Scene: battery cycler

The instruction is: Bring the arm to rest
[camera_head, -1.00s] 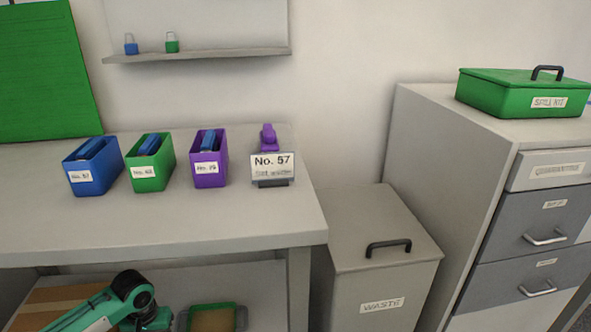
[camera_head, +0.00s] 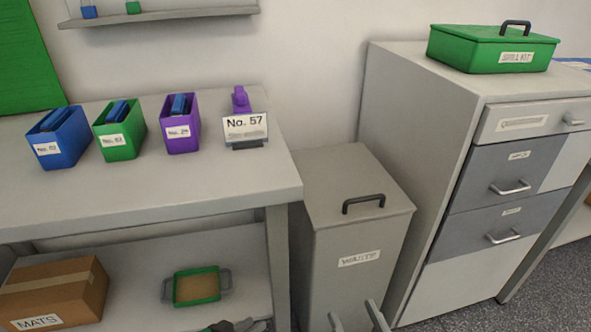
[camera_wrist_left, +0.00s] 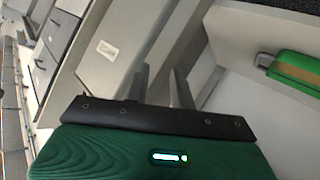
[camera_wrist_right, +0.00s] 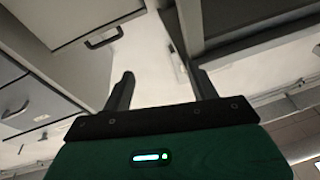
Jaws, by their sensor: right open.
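My right gripper (camera_head: 357,316) shows at the bottom edge of the head view, in front of the waste bin, its two grey fingers apart. In the right wrist view, my right gripper (camera_wrist_right: 162,88) is open with nothing between its fingers. What seems to be my left gripper (camera_head: 236,325) is cut off at the bottom edge of the head view, left of the bin. In the left wrist view, my left gripper (camera_wrist_left: 162,82) has its fingers apart and nothing between them. Most of both arms is out of view.
The waste bin (camera_head: 340,218) stands between the table (camera_head: 150,205) and the drawer cabinet (camera_head: 400,150). Blue (camera_head: 62,148), green (camera_head: 120,142) and purple (camera_head: 180,135) holders stand on the table. A mats box (camera_head: 55,285) and a green-rimmed tray (camera_head: 197,272) lie on the lower shelf.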

